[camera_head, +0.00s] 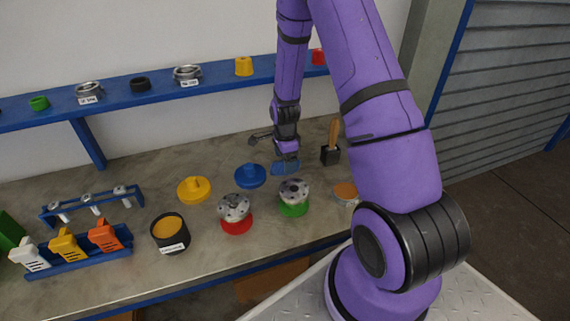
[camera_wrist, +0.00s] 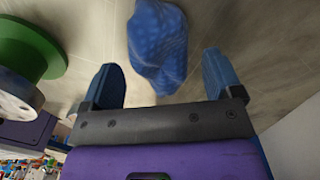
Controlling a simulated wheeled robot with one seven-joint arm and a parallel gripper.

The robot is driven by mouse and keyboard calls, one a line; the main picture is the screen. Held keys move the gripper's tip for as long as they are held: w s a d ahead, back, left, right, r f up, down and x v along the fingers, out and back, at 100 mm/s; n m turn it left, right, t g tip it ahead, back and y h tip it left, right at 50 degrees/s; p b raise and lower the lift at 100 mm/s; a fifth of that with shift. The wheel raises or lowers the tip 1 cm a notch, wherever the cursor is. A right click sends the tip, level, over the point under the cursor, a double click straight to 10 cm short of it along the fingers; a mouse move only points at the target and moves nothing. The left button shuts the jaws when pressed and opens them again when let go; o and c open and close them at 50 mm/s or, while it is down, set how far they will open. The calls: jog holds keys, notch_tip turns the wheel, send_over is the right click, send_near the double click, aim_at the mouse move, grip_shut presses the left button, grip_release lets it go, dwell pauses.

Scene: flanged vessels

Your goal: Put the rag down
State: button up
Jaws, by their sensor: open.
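The rag (camera_wrist: 158,45) is a crumpled blue cloth. In the wrist view it lies on the grey worktop, ahead of and between the two blue fingertips, with bare space between it and each finger. My gripper (camera_wrist: 163,80) is open and holds nothing. In the head view my gripper (camera_head: 287,155) is low over the back of the workbench, and the blue rag (camera_head: 285,168) shows right below it. The wrist hides part of this spot in the head view.
A brush in a dark holder (camera_head: 331,152) stands to the right. A blue shelf (camera_head: 210,80) runs behind.

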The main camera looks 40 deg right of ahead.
jog(key=s+a+r+n+t, duration=0.1)
jog(key=s+a+r+n, duration=0.2)
jog(key=r, duration=0.7)
jog(key=s+a+r+n+t, duration=0.1)
jog(key=s+a+r+n, duration=0.2)
jog(key=r, duration=0.8)
jog(key=s+a+r+n+t, duration=0.1)
jog(key=s+a+r+n, duration=0.2)
jog(key=r, duration=0.7)
jog(key=s+a+r+n+t, duration=0.1)
jog(key=s+a+r+n, duration=0.1)
jog(key=s+r+n, duration=0.3)
jog(key=s+a+r+n+t, duration=0.1)
jog(key=s+a+r+n, duration=0.1)
jog(key=s+r+n, duration=0.2)
jog(key=s+n, duration=0.3)
jog(key=s, duration=0.5)
jog(key=shift+s+r, duration=0.3)
jog(key=shift+r, duration=0.1)
jog(key=shift+o, duration=0.4)
jog(key=shift+w, duration=0.1)
